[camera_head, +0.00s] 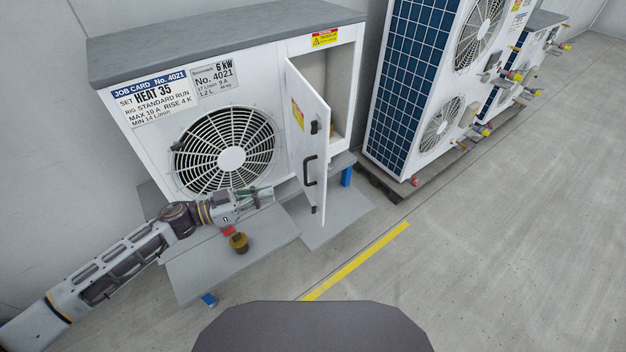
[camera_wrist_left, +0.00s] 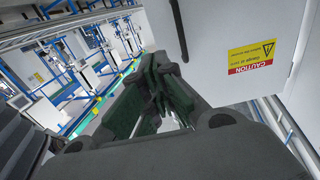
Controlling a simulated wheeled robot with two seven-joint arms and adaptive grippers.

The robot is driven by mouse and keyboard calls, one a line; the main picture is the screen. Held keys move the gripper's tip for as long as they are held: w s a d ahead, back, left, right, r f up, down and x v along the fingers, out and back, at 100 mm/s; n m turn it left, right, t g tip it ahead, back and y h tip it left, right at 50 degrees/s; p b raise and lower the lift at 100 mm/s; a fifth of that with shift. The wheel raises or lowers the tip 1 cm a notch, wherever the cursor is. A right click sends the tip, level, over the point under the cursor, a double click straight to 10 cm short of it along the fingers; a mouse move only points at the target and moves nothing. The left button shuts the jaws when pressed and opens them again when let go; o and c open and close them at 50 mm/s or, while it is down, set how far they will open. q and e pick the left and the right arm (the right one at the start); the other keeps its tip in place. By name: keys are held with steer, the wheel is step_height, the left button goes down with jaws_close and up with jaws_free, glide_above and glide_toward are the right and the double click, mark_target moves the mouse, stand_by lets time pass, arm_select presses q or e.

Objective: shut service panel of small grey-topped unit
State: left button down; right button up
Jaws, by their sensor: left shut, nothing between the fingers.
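The small grey-topped unit (camera_head: 222,40) stands on the left in the head view, with a round fan grille (camera_head: 229,152) in its front. Its service panel (camera_head: 310,140) stands open, swung outward, with a black handle (camera_head: 309,171) on its face. The opening (camera_head: 338,85) behind it shows. My left gripper (camera_head: 262,197) is in front of the unit, below the fan and left of the panel. Its dark fingers (camera_wrist_left: 165,98) are shut and empty in the left wrist view, where the panel (camera_wrist_left: 235,35) with its caution label shows close by. My right gripper is not in view.
A brass-coloured fitting with a red part (camera_head: 238,242) sits on the grey shelf (camera_head: 215,268) below my left gripper. A taller unit (camera_head: 420,80) stands to the right on a dark pallet. Open floor with a yellow line (camera_head: 358,260) lies in front.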

arm_select(q)
steer(key=shift+d, duration=0.15)
glide_toward(323, 177)
steer(key=shift+p+x, duration=0.9)
steer(key=shift+x, duration=1.95)
steer(key=shift+w+d+f, duration=0.15)
steer(key=shift+w+d, duration=0.25)
steer(key=shift+d, duration=0.15)
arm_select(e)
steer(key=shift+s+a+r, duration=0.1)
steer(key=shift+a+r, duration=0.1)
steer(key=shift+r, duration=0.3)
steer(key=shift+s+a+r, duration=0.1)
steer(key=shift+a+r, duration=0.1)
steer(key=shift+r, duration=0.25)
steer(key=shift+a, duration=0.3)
arm_select(q)
steer(key=shift+d, duration=0.15)
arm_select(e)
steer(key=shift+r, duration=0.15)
